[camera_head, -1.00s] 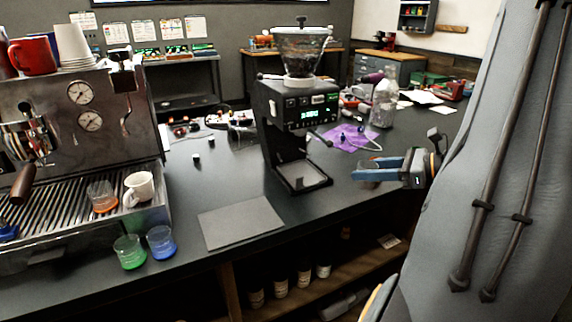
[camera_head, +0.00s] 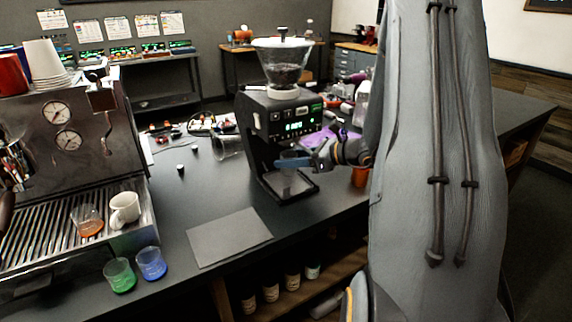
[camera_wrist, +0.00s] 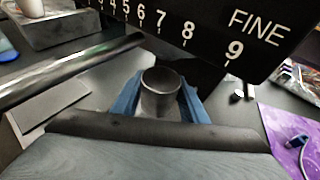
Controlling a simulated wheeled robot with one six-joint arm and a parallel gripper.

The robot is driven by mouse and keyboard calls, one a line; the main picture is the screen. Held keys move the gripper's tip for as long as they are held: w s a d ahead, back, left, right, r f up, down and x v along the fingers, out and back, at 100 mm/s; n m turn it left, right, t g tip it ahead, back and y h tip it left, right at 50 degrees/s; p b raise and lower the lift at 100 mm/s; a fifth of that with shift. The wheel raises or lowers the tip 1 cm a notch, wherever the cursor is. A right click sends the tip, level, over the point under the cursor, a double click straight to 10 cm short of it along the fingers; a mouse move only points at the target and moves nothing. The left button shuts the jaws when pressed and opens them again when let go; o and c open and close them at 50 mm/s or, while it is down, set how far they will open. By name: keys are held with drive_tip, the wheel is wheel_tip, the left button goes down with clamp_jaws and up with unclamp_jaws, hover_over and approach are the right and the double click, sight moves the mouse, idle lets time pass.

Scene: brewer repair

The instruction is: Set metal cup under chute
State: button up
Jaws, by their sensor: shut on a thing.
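The metal cup (camera_wrist: 160,98) is a small dark grey open-topped cup, held between the two blue fingers of my gripper (camera_wrist: 158,108) in the wrist view. In the head view my gripper (camera_head: 300,161) reaches in from the right to the front of the black grinder (camera_head: 253,135). The cup (camera_head: 288,180) shows there as a grey shape over the grinder's base tray, below its lit display. The chute itself is not clearly visible. I cannot tell whether the cup's bottom touches the tray.
The grinder's numbered dial (camera_wrist: 190,28) hangs close above the cup in the wrist view. A grey mat (camera_head: 228,237) lies left of the grinder. Green (camera_head: 119,275) and blue (camera_head: 151,263) glasses stand near the espresso machine (camera_head: 65,135). A purple cloth (camera_wrist: 292,138) lies at right.

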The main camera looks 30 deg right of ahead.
drive_tip(key=shift+w+a, duration=0.4)
drive_tip(key=shift+w, duration=0.1)
drive_tip(key=shift+f+p, duration=0.95)
drive_tip(key=shift+f, duration=0.8)
drive_tip(key=shift+f, duration=0.15)
drive_tip(key=o, duration=1.1)
drive_tip(key=shift+o, duration=0.2)
drive_tip(key=shift+s+d+r, duration=0.1)
drive_tip(key=shift+d+r, duration=0.1)
drive_tip(key=shift+r, duration=0.05)
drive_tip(key=b+v, duration=0.3)
drive_tip(key=v, duration=0.8)
drive_tip(key=shift+s+d+b, duration=0.2)
drive_tip(key=shift+s+b, duration=0.05)
drive_tip(key=shift+b, duration=0.15)
drive_tip(key=shift+r, duration=0.1)
